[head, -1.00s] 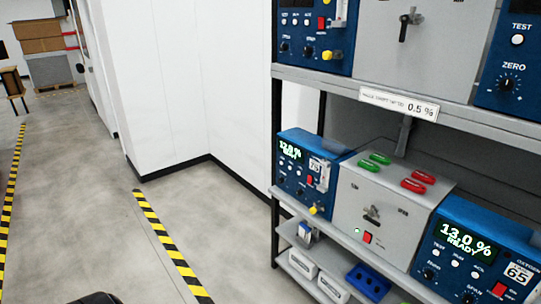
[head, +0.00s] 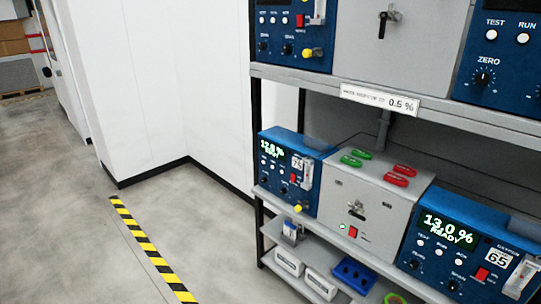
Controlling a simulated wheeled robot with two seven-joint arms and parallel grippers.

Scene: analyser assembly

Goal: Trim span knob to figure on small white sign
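The small white sign (head: 380,100) is fixed on the upper shelf edge; its figure reads 0.5 %, and its smaller words are too fine to read. A blue analyser (head: 470,245) on the lower shelf, at right, shows 13.0 % READY and carries a 65 label. Its lower right knob, apparently the span knob (head: 453,286), is small and its lettering is blurred. A second blue analyser (head: 290,170), at left on that shelf, shows a green reading of about 12.0 %, not clearly legible. Neither of my grippers is in view.
A grey valve box (head: 370,200) with green and red handles stands between the lower analysers. More blue units (head: 480,75) sit on the upper shelf. White boxes and a blue tray (head: 354,275) are on the bottom shelf. Floor left of the rack is clear, with a striped line (head: 150,250).

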